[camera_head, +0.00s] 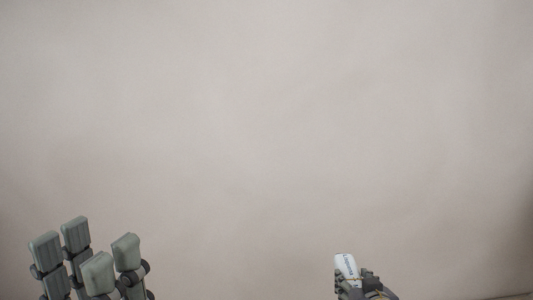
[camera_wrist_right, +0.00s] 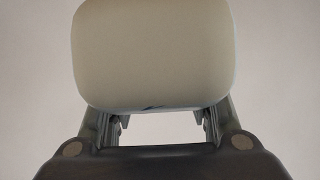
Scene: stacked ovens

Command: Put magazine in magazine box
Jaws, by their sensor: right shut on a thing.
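My left gripper (camera_head: 86,254) is at the lower left of the head view. Its grey-green finger pads point up, with a gap between them, so it is open and empty. My right gripper (camera_head: 358,277) is at the bottom edge, right of centre, seen only in part. A white piece with dark lettering (camera_head: 346,266) shows there; I cannot tell whether it is part of the gripper. In the right wrist view, a pale rounded surface (camera_wrist_right: 155,55) hides the fingertips. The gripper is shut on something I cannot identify. Neither a recognisable magazine nor the magazine box is in view.
A plain beige-grey wall (camera_head: 270,130) fills most of the head view. A thin edge of some surface (camera_head: 515,297) shows at the bottom right corner. No obstacle shows between my two grippers.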

